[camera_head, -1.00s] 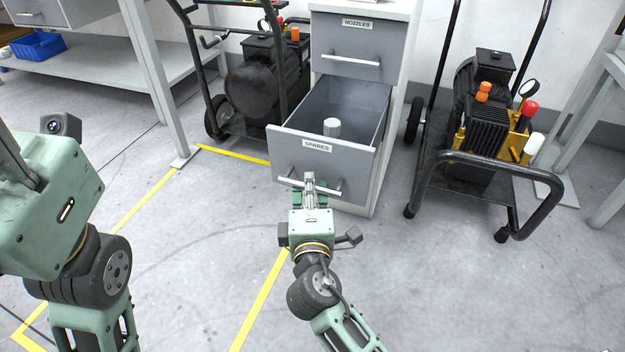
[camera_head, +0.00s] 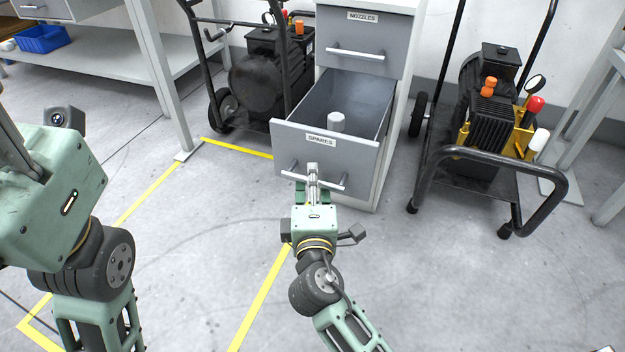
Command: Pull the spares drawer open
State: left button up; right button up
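The grey spares drawer (camera_head: 285,142) stands pulled well out of the cabinet, labelled SPARES, with a bar handle (camera_head: 336,187) on its front. A small white cylinder (camera_head: 336,122) stands inside it. My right gripper (camera_head: 313,172) is at the middle of the handle, in front of the drawer. Its upper finger lies across the bar and it appears closed on it; the underside is hidden. My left gripper (camera_head: 14,150) shows only partly at the left edge, away from the drawer, and its fingertips cannot be seen.
The NOZZLES drawer (camera_head: 350,40) above is shut. A black wheeled compressor (camera_head: 262,80) stands left of the cabinet, and another wheeled machine (camera_head: 485,125) stands close on the right. A bench (camera_head: 110,65) is at upper left. The floor in front is clear, with yellow lines.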

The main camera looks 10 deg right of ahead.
jog(key=v, duration=1.1)
jog(key=shift+s, duration=0.3)
